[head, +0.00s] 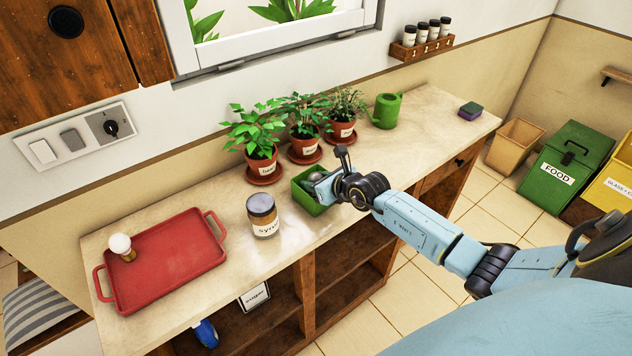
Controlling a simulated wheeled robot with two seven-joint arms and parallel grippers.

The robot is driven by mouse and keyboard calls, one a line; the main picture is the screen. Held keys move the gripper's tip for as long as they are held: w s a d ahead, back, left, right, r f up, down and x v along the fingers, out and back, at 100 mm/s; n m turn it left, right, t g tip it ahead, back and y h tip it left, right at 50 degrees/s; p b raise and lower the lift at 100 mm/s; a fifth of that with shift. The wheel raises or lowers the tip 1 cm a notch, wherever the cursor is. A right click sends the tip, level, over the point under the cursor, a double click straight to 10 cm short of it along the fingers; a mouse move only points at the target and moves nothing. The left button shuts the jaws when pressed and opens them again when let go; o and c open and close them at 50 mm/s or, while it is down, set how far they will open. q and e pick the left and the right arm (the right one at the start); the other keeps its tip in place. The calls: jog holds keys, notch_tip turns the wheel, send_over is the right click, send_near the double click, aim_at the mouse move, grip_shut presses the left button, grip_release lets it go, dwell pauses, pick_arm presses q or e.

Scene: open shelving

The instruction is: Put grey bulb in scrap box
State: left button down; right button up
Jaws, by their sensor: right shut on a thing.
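My right gripper (327,187) reaches in from the right, over the counter. It is shut on a small rounded grey thing, which looks like the grey bulb (314,177); the fingers partly hide it. The bulb is at the opening of a small green open box (303,198), and I cannot tell whether it touches the box. The gripper hides the right part of this box. No label shows on it. My left gripper is not in view.
A syrup jar (263,216) stands left of the green box. Several potted plants (262,166) and a green watering can (387,110) line the back. A sponge (470,111) lies at the far right. Bins (566,168) stand on the floor. The counter (425,106) is clear between can and sponge.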

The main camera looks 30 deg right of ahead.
jog(key=shift+f, duration=0.1)
jog(key=o, duration=0.7)
jog(key=shift+s+r, duration=0.1)
jog(key=shift+r, duration=0.1)
jog(key=p+v, duration=0.1)
jog(key=v, duration=1)
jog(key=shift+s+r+p, duration=0.15)
jog(key=shift+s+p, duration=0.2)
jog(key=shift+p, duration=0.05)
